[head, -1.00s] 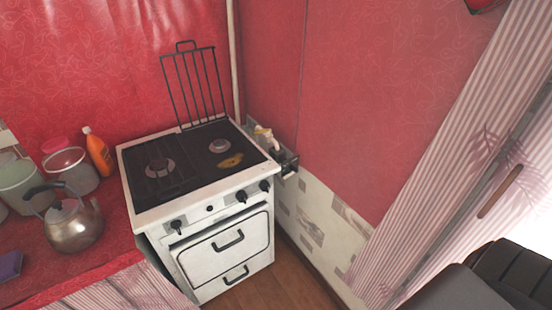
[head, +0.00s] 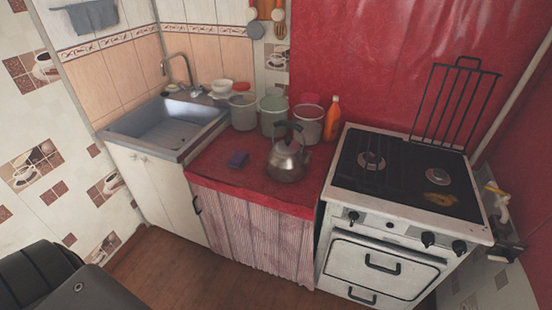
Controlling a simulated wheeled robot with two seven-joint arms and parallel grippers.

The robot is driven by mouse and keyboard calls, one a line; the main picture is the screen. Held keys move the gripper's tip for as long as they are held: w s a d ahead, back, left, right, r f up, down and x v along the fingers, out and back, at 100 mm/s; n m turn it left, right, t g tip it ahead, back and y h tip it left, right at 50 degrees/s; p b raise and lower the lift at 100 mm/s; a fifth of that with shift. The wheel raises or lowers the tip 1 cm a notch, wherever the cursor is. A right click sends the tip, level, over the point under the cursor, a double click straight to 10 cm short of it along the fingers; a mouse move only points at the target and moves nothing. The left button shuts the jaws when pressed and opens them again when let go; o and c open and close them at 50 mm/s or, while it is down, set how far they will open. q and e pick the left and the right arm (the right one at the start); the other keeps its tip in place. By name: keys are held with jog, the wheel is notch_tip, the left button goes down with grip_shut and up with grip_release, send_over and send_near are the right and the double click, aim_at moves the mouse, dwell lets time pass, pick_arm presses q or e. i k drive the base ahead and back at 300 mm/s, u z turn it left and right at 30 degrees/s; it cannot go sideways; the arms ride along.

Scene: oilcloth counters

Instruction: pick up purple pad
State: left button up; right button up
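My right gripper is also out of the frame.
A sink (head: 170,124) is left of the counter, and a white stove (head: 395,215) is on the right. Several pots and an orange bottle (head: 331,118) stand behind the pad and kettle. The wooden floor (head: 160,265) in front is clear.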

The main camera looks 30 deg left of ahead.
aim_at(237, 160)
jog(key=z, duration=0.05)
jog(key=k, duration=0.65)
jog(key=u, duration=0.5)
jog(key=i, duration=1)
jog(key=z, duration=0.25)
